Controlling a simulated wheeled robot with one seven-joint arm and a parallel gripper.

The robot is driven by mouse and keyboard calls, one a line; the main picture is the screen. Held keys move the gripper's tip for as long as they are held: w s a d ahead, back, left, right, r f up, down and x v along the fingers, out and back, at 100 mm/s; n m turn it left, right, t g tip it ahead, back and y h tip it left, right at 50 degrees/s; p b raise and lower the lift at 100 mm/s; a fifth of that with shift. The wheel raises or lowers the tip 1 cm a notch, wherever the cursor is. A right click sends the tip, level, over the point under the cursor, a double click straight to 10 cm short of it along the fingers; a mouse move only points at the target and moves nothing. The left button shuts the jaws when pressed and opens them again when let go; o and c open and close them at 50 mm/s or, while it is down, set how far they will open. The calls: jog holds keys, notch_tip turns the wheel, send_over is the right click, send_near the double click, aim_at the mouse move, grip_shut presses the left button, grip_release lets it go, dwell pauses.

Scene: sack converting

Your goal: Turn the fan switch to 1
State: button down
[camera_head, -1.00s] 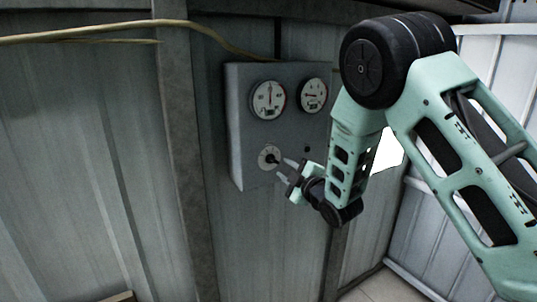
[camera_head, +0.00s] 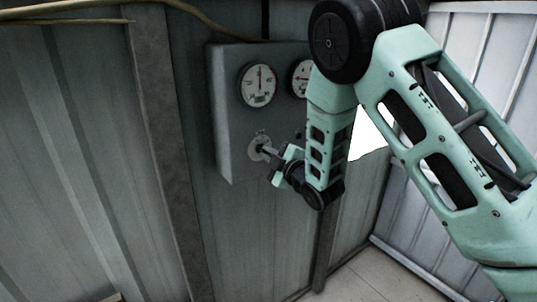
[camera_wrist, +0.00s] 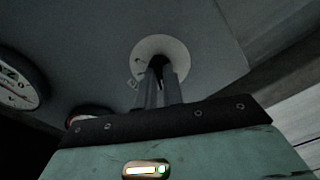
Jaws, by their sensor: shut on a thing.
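The fan switch (camera_head: 255,146) is a dark knob on a pale round dial low on the front of a grey control box (camera_head: 226,120). My gripper (camera_head: 265,150) reaches it from the right and is shut on the knob. In the wrist view, the pale dial (camera_wrist: 163,46) lies straight ahead, with both fingers (camera_wrist: 160,80) closed around the dark knob at its centre. The fingers hide most of the knob, so its pointing direction cannot be told. Small marks show at the dial's left edge, too blurred to read.
Two round gauges sit above the switch, the left one (camera_head: 259,85) in full view and the right one (camera_head: 301,78) partly behind my arm. A yellowish cable (camera_head: 190,12) runs above the box. Corrugated metal walls (camera_head: 70,150) stand around; the floor (camera_head: 360,285) at lower right is clear.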

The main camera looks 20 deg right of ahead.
jog(key=shift+f+m+b, duration=0.15)
jog(key=shift+m+b, duration=0.15)
jog(key=shift+b, duration=0.2)
jog(key=shift+m+b, duration=3.6)
jog(key=shift+b, duration=0.85)
jog(key=c, duration=1.5)
grip_release()
